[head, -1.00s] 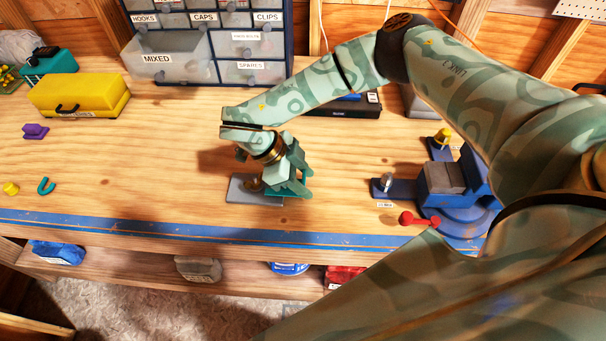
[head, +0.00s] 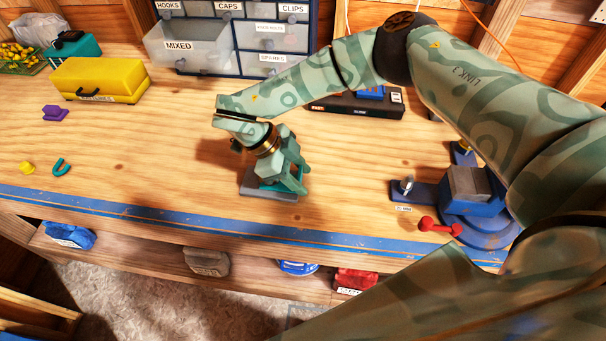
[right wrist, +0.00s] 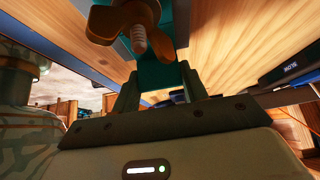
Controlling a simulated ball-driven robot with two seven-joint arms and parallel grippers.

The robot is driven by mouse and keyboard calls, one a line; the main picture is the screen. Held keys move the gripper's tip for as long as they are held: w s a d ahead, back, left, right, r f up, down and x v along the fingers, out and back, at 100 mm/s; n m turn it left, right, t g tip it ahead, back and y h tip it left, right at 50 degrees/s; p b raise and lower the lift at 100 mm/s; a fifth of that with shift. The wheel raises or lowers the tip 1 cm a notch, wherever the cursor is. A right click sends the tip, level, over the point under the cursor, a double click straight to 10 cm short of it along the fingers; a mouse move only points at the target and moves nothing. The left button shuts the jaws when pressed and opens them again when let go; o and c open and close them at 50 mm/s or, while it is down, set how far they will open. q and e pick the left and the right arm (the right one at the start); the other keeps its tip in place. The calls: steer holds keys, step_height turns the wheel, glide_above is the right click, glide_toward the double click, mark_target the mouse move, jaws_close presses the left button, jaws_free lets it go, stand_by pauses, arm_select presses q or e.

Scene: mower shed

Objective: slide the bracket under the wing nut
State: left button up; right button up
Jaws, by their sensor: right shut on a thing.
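My right gripper (head: 282,186) points down over a grey plate (head: 252,188) on the bench. In the right wrist view its fingers (right wrist: 158,88) are shut on a teal piece, the bracket (right wrist: 155,74). The wing nut (right wrist: 122,20), bronze with a threaded stud end, is close by, just beyond the bracket at the top of that view. In the head view the gripper hides the wing nut and most of the bracket. I cannot tell how far the bracket lies under the nut. My left gripper is not in view.
A yellow case (head: 98,80), purple piece (head: 55,113) and teal hook (head: 61,167) lie left. Drawers (head: 265,38) and a black device (head: 360,105) are behind.

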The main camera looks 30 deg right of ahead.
steer(key=o, duration=1.2)
